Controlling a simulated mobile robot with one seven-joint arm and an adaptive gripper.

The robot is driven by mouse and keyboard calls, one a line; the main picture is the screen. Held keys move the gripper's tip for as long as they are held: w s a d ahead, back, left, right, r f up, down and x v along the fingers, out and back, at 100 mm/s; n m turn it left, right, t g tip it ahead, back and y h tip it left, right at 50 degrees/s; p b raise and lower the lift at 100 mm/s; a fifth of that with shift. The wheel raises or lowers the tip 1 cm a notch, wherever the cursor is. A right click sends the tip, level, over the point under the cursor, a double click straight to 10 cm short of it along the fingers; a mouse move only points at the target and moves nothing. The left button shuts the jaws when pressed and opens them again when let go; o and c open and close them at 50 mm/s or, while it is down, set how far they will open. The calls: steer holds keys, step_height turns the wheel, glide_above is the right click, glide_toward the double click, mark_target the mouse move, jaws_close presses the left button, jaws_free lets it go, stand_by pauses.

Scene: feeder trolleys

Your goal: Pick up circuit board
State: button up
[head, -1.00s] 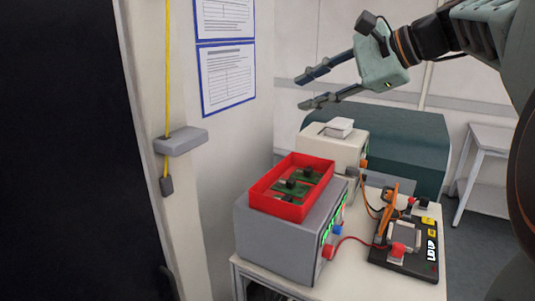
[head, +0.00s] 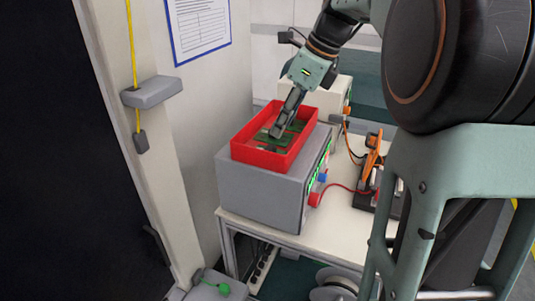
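A green circuit board (head: 263,137) lies in a red tray (head: 263,162) on top of a grey box-shaped device (head: 262,196). Part of another green board shows beside it, mostly covered by my gripper. My gripper (head: 277,131) points down into the tray, its fingertips at or just above the boards. From this side the fingers overlap, so their gap is hidden. I cannot tell whether they touch or hold a board.
The grey device stands on a white table (head: 280,235) with a beige device (head: 319,97) behind it. Orange cables (head: 372,155) and a red cable run at the right. A wall with a hanging yellow cord and grey block (head: 152,93) is at the left. A reel (head: 334,285) sits below.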

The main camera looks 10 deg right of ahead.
mark_target(271, 147)
steer(key=x, duration=0.7)
steer(key=shift+a+f, duration=0.1)
steer(key=shift+f, duration=0.1)
steer(key=shift+c, duration=0.7)
jaws_close()
